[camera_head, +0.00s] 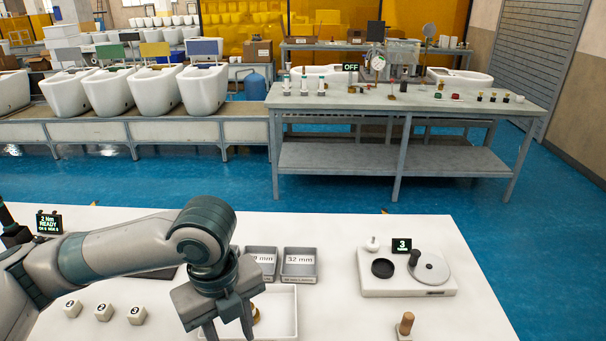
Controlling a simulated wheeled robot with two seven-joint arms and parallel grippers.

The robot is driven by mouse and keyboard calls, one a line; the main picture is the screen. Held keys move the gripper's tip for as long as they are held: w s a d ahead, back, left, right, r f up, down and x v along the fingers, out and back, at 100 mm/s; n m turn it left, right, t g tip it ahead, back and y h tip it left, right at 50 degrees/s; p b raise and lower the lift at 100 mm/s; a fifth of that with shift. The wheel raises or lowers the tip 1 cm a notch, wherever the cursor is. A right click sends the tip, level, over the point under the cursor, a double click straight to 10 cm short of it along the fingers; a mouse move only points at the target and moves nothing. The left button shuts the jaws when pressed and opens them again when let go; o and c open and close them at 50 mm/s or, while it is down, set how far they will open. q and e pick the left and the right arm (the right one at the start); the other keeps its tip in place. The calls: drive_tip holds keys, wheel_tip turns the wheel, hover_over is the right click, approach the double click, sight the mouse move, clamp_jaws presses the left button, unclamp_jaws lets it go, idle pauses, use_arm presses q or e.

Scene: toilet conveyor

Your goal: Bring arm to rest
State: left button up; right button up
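My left arm comes in from the left over the white table (470,285). Its gripper (228,329) points down above the left part of a white tray (285,322). Its two fingers stand apart, and I see nothing held between them. A small brass-coloured piece (256,315) shows in the tray just right of the fingers, partly hidden by the gripper. My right gripper is not in view.
Two grey bins (299,262), one labelled 32 mm, stand behind the tray. Three numbered white blocks (103,312) lie at left. A white device (408,280) with a display reading 3 and a wooden-handled tool (405,325) stand at right.

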use_arm(q)
drive_tip(key=s+d+f+n+t+h, duration=0.25)
drive_tip(key=d+f+n+h, duration=0.35)
drive_tip(key=d+f+n, duration=0.5)
drive_tip(key=s+a+f+n+t+y, duration=0.1)
drive_tip(key=s+a+f+n+y, duration=0.2)
drive_tip(key=s+a+f+n, duration=0.65)
drive_tip(key=s+a+f+n+y, duration=0.3)
drive_tip(key=s+a+f+n, duration=0.25)
drive_tip(key=a, duration=0.65)
wheel_tip(320, 180, down, 28)
drive_tip(key=g, duration=0.1)
drive_tip(key=s+a+f+g, duration=0.1)
drive_tip(key=s+a+f, duration=0.2)
drive_tip(key=s+f, duration=1.5)
drive_tip(key=shift+s+f, duration=0.3)
drive_tip(key=shift+f, duration=0.05)
